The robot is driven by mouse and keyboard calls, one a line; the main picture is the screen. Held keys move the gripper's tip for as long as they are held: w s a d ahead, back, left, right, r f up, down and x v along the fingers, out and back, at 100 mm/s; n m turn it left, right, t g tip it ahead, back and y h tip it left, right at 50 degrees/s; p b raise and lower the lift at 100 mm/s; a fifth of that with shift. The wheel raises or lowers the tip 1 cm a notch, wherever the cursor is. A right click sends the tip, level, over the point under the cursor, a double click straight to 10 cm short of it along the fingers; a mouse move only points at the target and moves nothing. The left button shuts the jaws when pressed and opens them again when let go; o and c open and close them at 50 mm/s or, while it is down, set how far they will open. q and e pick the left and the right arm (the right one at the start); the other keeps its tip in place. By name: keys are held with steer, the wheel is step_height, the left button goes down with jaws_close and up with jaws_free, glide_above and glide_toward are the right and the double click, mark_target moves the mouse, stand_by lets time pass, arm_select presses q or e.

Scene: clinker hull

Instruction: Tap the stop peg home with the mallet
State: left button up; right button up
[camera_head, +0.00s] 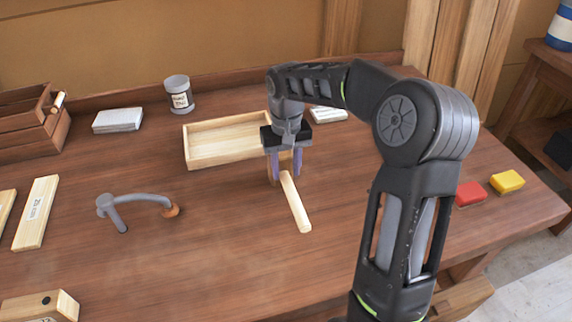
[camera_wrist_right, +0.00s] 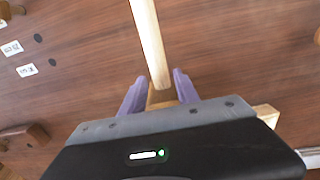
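The mallet lies on the bench, its pale wooden handle (camera_head: 296,204) pointing toward the front. In the right wrist view the handle (camera_wrist_right: 149,40) runs up from between the fingers. Its brownish head (camera_wrist_right: 160,98) is mostly hidden by my right gripper (camera_head: 287,166). The right gripper points down over the head, its purple fingers apart on either side of it; the fingers also show in the right wrist view (camera_wrist_right: 158,90). Contact with the head is unclear. I cannot make out the stop peg for sure. My left gripper is not in view.
A shallow wooden tray (camera_head: 205,161) stands just behind the right gripper. A grey hooked holdfast (camera_head: 145,199) stands at left. A tin (camera_head: 179,96), a grey block (camera_head: 118,120), red (camera_head: 470,193) and yellow (camera_head: 507,181) blocks and a wooden block (camera_head: 40,306) lie around. The middle front is clear.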

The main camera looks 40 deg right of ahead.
mark_target(286, 176)
steer(key=shift+f+b, duration=0.75)
steer(key=shift+f, duration=0.85)
steer(key=shift+c, duration=0.5)
jaws_close()
steer(key=shift+r, duration=0.2)
steer(key=shift+r+p, duration=0.5)
stand_by(0.4)
